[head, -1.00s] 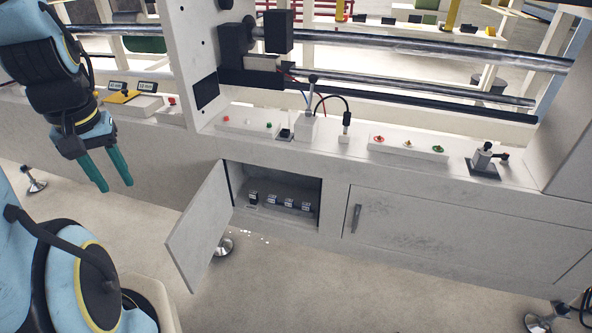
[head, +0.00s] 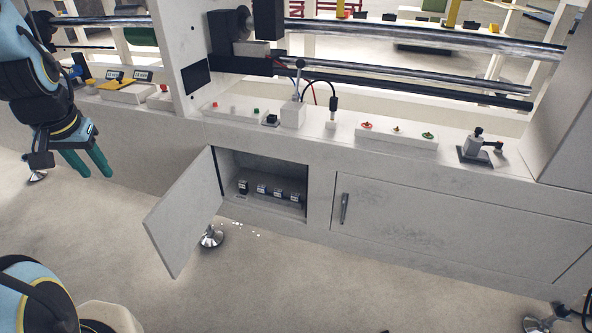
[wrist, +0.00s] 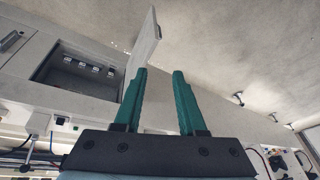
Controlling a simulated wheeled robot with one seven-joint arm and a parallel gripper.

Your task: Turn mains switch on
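An open cabinet compartment (head: 262,170) in the front of the white machine holds a row of several small dark switch modules with pale labels (head: 262,189); they also show in the wrist view (wrist: 95,68). None is marked clearly enough to tell which is the mains switch, and their lever positions are too small to read. The cabinet door (head: 183,215) hangs open to the left; it also shows in the wrist view (wrist: 144,45). My gripper (head: 95,174) is left of the compartment and door, apart from both. Its green fingers (wrist: 160,73) are apart and empty.
The ledge above carries a button box (head: 235,108), a white box with a lever (head: 293,112), a panel of coloured knobs (head: 397,135) and a lever unit (head: 476,146). A shut door with a handle (head: 344,208) is on the right. Floor in front is clear.

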